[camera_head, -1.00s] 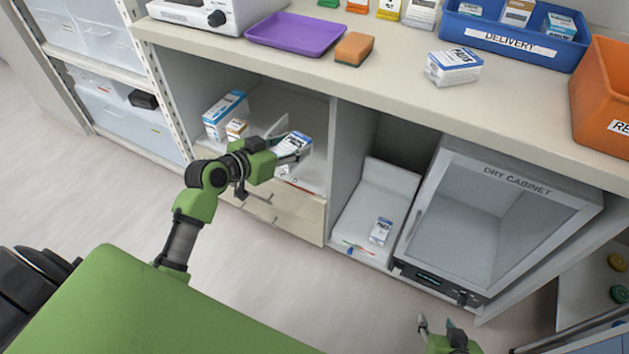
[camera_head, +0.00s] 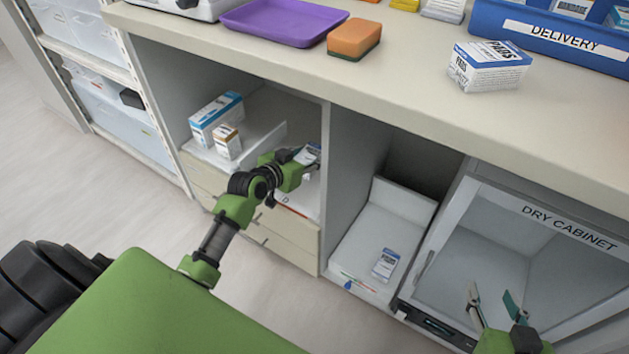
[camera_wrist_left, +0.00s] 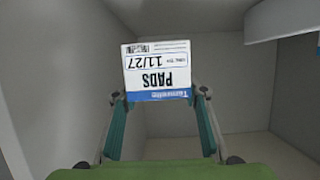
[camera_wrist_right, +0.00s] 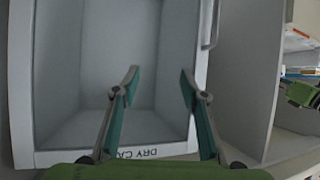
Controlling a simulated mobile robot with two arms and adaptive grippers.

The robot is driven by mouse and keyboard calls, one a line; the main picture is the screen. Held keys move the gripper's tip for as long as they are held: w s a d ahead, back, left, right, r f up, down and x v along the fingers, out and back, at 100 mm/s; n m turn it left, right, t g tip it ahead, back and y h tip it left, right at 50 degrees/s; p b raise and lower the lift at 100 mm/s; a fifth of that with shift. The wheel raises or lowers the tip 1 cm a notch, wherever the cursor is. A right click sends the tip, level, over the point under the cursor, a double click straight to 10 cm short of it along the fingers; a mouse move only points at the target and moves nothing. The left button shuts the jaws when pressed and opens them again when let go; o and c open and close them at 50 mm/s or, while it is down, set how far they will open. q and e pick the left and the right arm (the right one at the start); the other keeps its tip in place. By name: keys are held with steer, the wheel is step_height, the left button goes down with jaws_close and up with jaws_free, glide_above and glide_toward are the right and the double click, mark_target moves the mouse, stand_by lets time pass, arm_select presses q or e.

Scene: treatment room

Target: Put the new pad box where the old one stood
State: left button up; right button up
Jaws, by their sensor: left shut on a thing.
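My left gripper (camera_head: 312,162) is shut on a white and blue pad box (camera_head: 311,152), inside the left open bay near its right wall. In the left wrist view, this pad box (camera_wrist_left: 158,72) sits between the fingertips with its label upside down, reading "PADS" and 11/27. Whether it touches the shelf is hidden. Another pad box (camera_head: 490,66) stands on the counter. A third pad box (camera_head: 385,265) is in the middle bay, near the front of its white shelf (camera_head: 372,228). My right gripper (camera_head: 495,300) is open and empty before the dry cabinet; it also shows open in the right wrist view (camera_wrist_right: 160,85).
A blue-white carton (camera_head: 215,116) and a small brown-white box (camera_head: 227,142) stand at the left bay's left side. The dry cabinet (camera_head: 500,238) is at the right. A purple tray (camera_head: 283,20), an orange sponge (camera_head: 354,37) and the blue delivery bin (camera_head: 560,38) are on the counter.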

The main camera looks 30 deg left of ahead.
arm_select(q)
step_height(320, 180, down, 5)
steer(key=shift+s+f+b, duration=0.1)
steer(key=shift+f+b, duration=0.05)
steer(key=shift+b, duration=0.95)
steer(key=shift+f, duration=0.25)
step_height(320, 180, down, 3)
steer(key=shift+f+b, duration=0.15)
steer(key=shift+b, duration=0.8)
arm_select(e)
steer(key=a+r+t+y, duration=0.1)
steer(key=r+t, duration=0.4)
steer(key=r, duration=0.5)
steer(key=a+r+t+y, duration=0.2)
steer(key=r+t, duration=0.4)
steer(key=r, duration=0.5)
steer(key=shift+w+n+y, duration=0.3)
steer(key=shift+w+y, duration=0.1)
steer(key=shift+w, duration=0.05)
steer(key=shift+r, duration=0.1)
arm_select(q)
steer(key=shift+f, duration=0.1)
steer(key=o, duration=1)
steer(key=shift+o, duration=0.7)
arm_select(e)
steer(key=shift+s+r+t, duration=0.2)
steer(key=shift+t, duration=0.2)
